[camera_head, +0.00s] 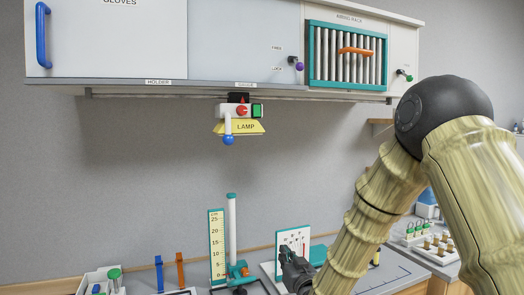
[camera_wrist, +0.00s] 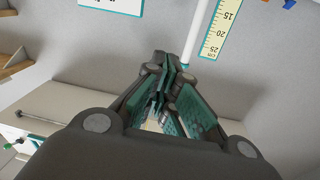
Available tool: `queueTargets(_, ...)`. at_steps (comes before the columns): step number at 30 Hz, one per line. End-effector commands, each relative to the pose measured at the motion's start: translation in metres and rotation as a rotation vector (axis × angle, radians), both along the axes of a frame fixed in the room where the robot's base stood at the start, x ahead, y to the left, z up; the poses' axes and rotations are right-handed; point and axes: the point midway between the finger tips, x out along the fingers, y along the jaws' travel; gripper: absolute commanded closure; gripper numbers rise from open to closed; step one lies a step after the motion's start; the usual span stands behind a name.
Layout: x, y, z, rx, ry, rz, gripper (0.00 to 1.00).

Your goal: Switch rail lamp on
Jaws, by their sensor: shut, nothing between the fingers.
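The rail lamp (camera_head: 240,126) hangs under the wall cabinet in the head view. It has a yellow shade marked LAMP, a white body with a red knob (camera_head: 241,111), a green square part (camera_head: 257,110) and a white stem ending in a blue ball (camera_head: 228,140). I cannot tell whether it is lit. My gripper (camera_head: 287,255) is low in the head view, well below and to the right of the lamp, in front of a white panel. In the wrist view my gripper's fingers (camera_wrist: 158,100) are shut and empty. The lamp is not clearly visible in the wrist view.
The wall cabinet (camera_head: 130,40) spans the top, with a rail along its underside. A rack of vials (camera_head: 432,245) is at right. The wall below the lamp is free.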

Motion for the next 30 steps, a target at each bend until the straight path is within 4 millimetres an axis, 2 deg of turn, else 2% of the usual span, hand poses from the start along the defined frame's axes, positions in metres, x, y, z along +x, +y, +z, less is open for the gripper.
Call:
queueTargets(1,0.007,0.003,0.038,0.007,-0.06,0.004,1.0)
queueTargets(6,0.019,0.012,0.152,0.034,-0.256,0.021,1.0)
queueTargets(9,0.019,0.017,0.217,0.048,-0.367,0.03,1.0)
queueTargets(12,0.015,0.021,0.273,0.061,-0.463,0.039,1.0)
queueTargets(15,0.009,0.024,0.317,0.071,-0.538,0.046,1.0)
queueTargets(18,0.004,0.026,0.346,0.078,-0.592,0.051,1.0)
queueTargets(21,0.001,0.027,0.362,0.081,-0.619,0.053,1.0)
queueTargets(30,-0.001,0.027,0.368,0.082,-0.631,0.055,1.0)
